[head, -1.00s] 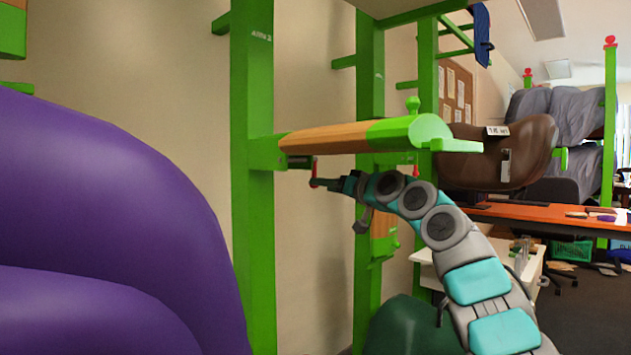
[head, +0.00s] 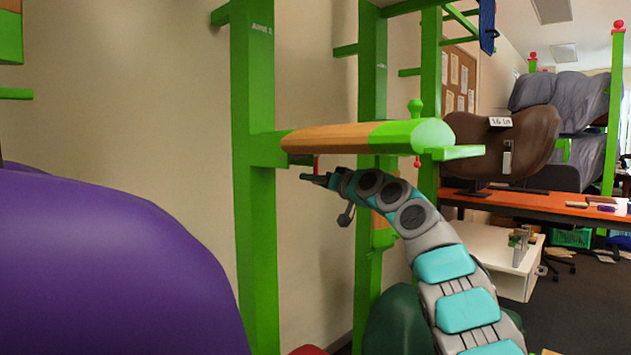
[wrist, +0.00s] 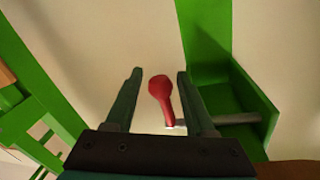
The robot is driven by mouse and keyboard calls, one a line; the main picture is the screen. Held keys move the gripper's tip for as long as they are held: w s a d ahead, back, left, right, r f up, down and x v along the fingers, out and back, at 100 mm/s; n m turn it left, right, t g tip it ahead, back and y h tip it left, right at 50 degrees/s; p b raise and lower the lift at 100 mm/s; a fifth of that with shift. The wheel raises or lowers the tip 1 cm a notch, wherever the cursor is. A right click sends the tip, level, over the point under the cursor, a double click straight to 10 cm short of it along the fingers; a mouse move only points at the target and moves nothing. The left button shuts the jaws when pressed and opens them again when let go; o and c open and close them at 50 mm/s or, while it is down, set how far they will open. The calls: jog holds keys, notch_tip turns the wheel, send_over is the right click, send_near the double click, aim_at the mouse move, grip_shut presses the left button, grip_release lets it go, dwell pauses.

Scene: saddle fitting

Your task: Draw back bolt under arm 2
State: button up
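Arm 2 (head: 345,139), a wooden bar with a green end, sticks out from a green post (head: 253,100) whose small label is hard to read. The bolt's red handle (head: 316,165) shows just under it near the post. In the wrist view the red knob (wrist: 160,88) stands between my gripper's two fingers, with a gap on both sides. A grey bolt rod (wrist: 235,118) runs from its foot into a green bracket (wrist: 255,105) at right. My gripper (wrist: 159,73) is open and empty. In the head view my gripper (head: 305,177) is just below the arm.
A large purple padded shape (head: 100,260) fills the lower left. A brown saddle (head: 505,150) with a tag rests on another arm at right. A second green post (head: 370,80) stands behind my arm. An orange desk (head: 530,205) and a white cabinet (head: 500,255) lie beyond.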

grip_shut()
dwell(1.2)
